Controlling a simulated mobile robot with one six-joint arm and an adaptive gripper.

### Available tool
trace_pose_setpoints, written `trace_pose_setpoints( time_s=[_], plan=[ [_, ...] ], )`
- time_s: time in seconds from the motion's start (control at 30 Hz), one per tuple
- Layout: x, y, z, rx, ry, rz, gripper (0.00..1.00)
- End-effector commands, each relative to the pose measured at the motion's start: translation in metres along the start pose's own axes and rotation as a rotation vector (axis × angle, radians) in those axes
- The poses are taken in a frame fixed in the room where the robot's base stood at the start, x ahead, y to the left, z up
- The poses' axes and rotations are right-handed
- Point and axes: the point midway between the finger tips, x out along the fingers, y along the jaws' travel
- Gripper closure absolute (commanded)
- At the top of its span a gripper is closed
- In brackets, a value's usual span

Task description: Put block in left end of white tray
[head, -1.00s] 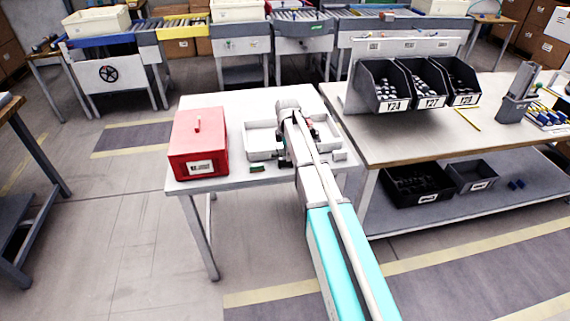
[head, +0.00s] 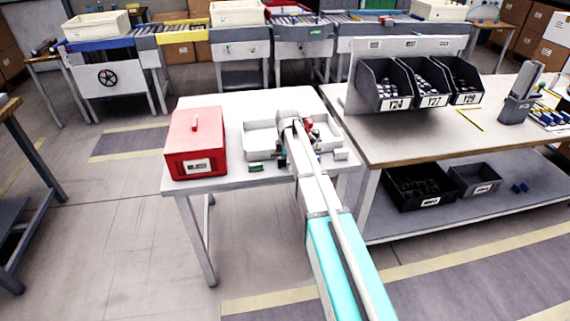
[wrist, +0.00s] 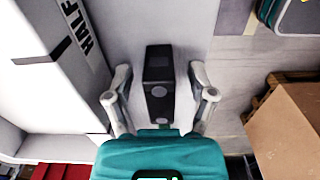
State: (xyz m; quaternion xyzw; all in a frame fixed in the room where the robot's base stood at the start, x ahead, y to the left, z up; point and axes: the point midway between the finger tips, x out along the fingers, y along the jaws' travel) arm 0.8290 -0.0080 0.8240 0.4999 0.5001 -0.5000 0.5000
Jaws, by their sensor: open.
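The white tray (head: 262,126) stands on the small white table, partly hidden behind my arm in the head view. In the wrist view a white wall marked "HALF" (wrist: 84,32) is at the left, seemingly the tray's. A dark block (wrist: 158,66) with round grey marks appears between the fingers of my gripper (wrist: 160,92). The fingers are spread, with visible gaps on both sides of the block. My fingertips are hidden in the head view.
A red box (head: 196,143) stands left of the tray. A small green piece (head: 255,167) lies near the table's front edge. A workbench (head: 400,148) with black bins adjoins the right side. The table (head: 225,100) is bare behind the red box.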

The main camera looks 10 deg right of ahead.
Motion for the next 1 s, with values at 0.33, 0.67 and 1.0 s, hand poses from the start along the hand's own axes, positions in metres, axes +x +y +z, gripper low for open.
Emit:
trace_pose_setpoints(
  time_s=[0.33, 0.67, 1.0],
  plan=[
    [-0.0001, 0.0000, -0.0004, -0.001, 0.000, 0.000, 0.29],
    [-0.0001, 0.0000, -0.0007, -0.001, 0.000, 0.000, 0.84],
    [-0.0002, -0.0001, -0.0008, -0.001, 0.000, 0.000, 1.00]
  ],
)
